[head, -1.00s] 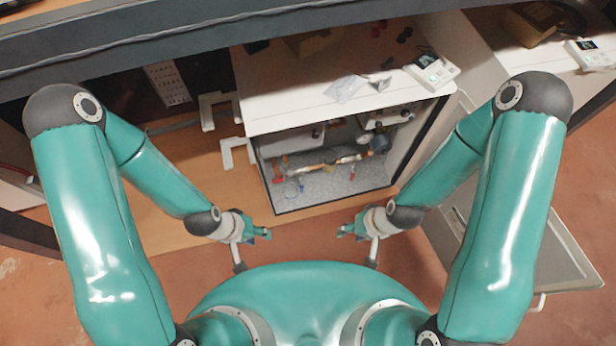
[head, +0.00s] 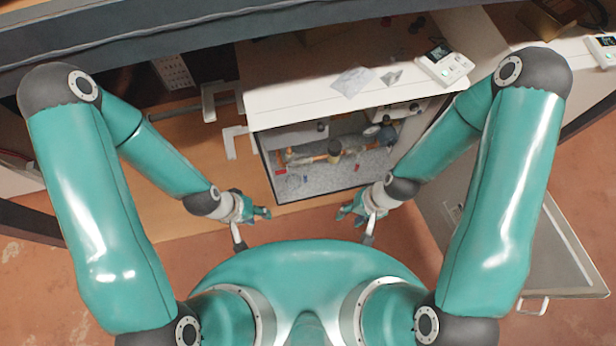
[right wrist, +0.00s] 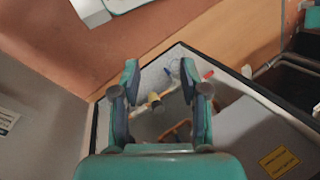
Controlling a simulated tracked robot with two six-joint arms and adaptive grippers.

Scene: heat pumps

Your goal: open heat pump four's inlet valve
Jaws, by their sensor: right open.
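An open heat pump cabinet (head: 352,94) stands ahead with pipework (head: 310,158) inside. A dark cylinder with a yellowish part (head: 334,148) sits on the pipes; it also shows in the right wrist view (right wrist: 153,100). A red handle (right wrist: 208,74) and a blue handle (right wrist: 168,71) show there too. Which fitting is the inlet valve, and its position, I cannot tell. My right gripper (head: 350,212) is open and empty in front of the cabinet's lower right; its fingers (right wrist: 160,91) frame the interior. My left gripper (head: 262,212) is in front of the lower left, apart from the cabinet.
A controller box (head: 444,64) and clear plastic bags (head: 352,81) lie on the cabinet top. A removed or swung-open panel with a handle (head: 535,306) is at the right. White brackets (head: 233,142) stand left of the cabinet. The opening's side walls are close to the pipes.

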